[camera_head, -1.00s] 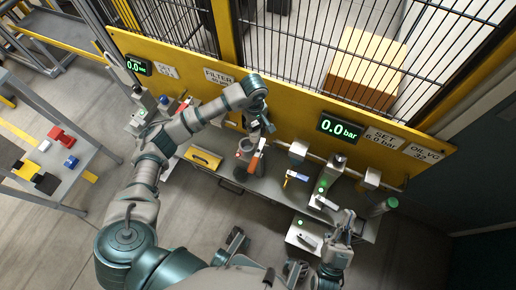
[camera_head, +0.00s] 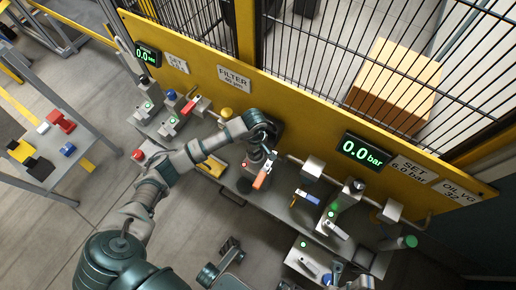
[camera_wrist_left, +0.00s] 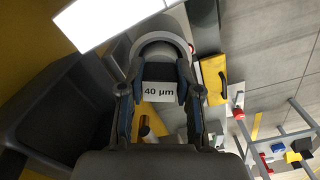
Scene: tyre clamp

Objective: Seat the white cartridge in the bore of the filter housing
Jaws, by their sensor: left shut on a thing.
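My left gripper (camera_head: 261,153) points down at the grey filter housing on the bench, beside an orange handle (camera_head: 263,178). In the left wrist view, my left gripper (camera_wrist_left: 158,95) is shut on a white piece marked "40 µm", the cartridge (camera_wrist_left: 158,92). A pale round rim shows just beyond the fingertips. The bore is hidden by my gripper, so I cannot tell how deep the cartridge sits.
A yellow panel with a FILTER sign (camera_head: 234,79) and a 0.0 bar display (camera_head: 362,151) stands behind the bench. Valves and clamps line the bench on both sides. A yellow case (camera_head: 212,167) lies left of the housing. A side table (camera_head: 85,150) holds coloured blocks.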

